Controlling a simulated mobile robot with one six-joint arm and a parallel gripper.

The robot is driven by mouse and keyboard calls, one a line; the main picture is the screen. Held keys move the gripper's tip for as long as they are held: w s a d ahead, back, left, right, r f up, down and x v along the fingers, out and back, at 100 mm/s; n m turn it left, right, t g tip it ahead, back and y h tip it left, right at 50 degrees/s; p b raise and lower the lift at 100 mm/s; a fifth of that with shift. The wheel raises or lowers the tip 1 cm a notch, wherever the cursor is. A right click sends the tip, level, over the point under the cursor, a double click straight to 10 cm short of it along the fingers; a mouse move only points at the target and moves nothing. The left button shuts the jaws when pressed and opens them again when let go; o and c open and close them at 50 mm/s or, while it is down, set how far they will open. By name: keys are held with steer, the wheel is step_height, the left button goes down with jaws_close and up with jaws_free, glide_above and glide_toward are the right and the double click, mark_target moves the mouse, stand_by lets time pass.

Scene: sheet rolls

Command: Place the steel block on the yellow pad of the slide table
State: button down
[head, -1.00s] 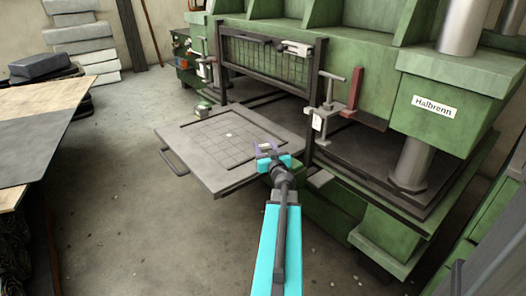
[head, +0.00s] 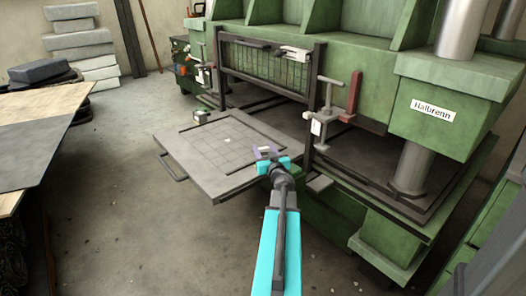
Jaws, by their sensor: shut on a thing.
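My gripper (head: 267,150) is over the near right part of the grey slide table (head: 177,160). The block's height above the table is hard to judge from here. The table has a dark-framed square with a grid of lines and a small white spot left of my gripper. I cannot make out a clear yellow pad on it.
The green press (head: 440,75) stands behind and right of the table. A clamp with a red bar (head: 354,92) and a dark mesh guard (head: 265,65) are close beyond my gripper. A worktable (head: 50,120) is at left. The floor between is clear.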

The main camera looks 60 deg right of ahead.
mark_target(264, 155)
steer(key=shift+a+f+b, duration=0.1)
steer(key=shift+f+b, duration=0.65)
steer(key=shift+f, duration=0.7)
steer(key=shift+f, duration=0.15)
steer(key=c, duration=1)
jaws_free()
steer(key=shift+f, duration=0.1)
steer(key=shift+s+r, duration=0.1)
steer(key=shift+r, duration=0.1)
steer(key=p+v, duration=0.3)
steer(key=v, duration=0.6)
steer(key=shift+s+a+r+p, duration=0.1)
steer(key=shift+a+p, duration=0.05)
steer(key=shift+p, duration=0.2)
steer(key=s+a+p, duration=0.1)
steer(key=p, duration=0.2)
